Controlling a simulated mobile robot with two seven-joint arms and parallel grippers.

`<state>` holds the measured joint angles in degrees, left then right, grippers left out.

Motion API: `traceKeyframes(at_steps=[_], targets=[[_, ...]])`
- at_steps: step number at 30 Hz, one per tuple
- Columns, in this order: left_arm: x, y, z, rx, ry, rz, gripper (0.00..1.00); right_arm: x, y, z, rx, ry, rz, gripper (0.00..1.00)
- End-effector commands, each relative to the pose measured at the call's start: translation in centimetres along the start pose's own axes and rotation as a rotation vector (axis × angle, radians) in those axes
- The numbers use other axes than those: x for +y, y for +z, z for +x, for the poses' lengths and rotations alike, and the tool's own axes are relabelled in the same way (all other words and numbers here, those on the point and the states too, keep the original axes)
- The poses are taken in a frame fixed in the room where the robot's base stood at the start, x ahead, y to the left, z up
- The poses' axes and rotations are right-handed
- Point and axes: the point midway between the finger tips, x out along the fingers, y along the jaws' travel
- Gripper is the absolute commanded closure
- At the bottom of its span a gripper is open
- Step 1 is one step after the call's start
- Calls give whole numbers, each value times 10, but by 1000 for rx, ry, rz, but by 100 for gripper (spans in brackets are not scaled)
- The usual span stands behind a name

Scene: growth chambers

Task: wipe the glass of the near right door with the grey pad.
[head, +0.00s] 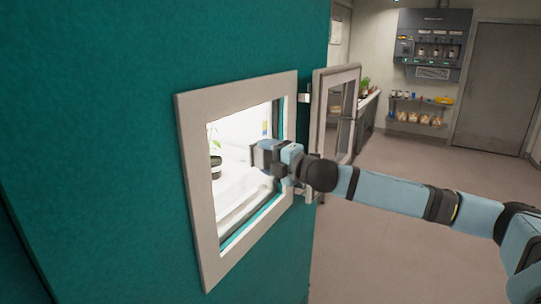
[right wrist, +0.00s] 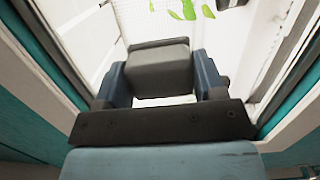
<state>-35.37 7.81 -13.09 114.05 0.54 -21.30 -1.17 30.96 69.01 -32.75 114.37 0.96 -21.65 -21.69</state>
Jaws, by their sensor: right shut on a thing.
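My right gripper (head: 264,155) reaches into the framed opening of the teal chamber. In the right wrist view it is shut on the grey pad (right wrist: 158,72), a block held between its two blue fingers. In the head view the pad cannot be made out clearly. The door (head: 319,115), with a pale frame and a dark glass pane (head: 336,108), stands swung open on the right side of the opening, behind my right wrist. The pad is apart from this glass. My left gripper is not in view.
A counter (head: 367,113) and a wall shelf (head: 418,114) are far back. The floor (head: 400,250) at right is clear.

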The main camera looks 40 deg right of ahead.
Motion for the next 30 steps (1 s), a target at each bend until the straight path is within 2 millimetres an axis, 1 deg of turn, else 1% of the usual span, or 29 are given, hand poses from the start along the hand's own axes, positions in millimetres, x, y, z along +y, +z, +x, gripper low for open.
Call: traceKeyframes(at_steps=[9,17,27,30], targets=[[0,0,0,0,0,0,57,1,-28,-5,1,0,0,56],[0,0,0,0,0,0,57,2,-36,-6,1,0,0,56],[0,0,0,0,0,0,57,3,-65,-8,1,0,1,56],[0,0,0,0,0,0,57,4,-70,-8,2,1,1,56]])
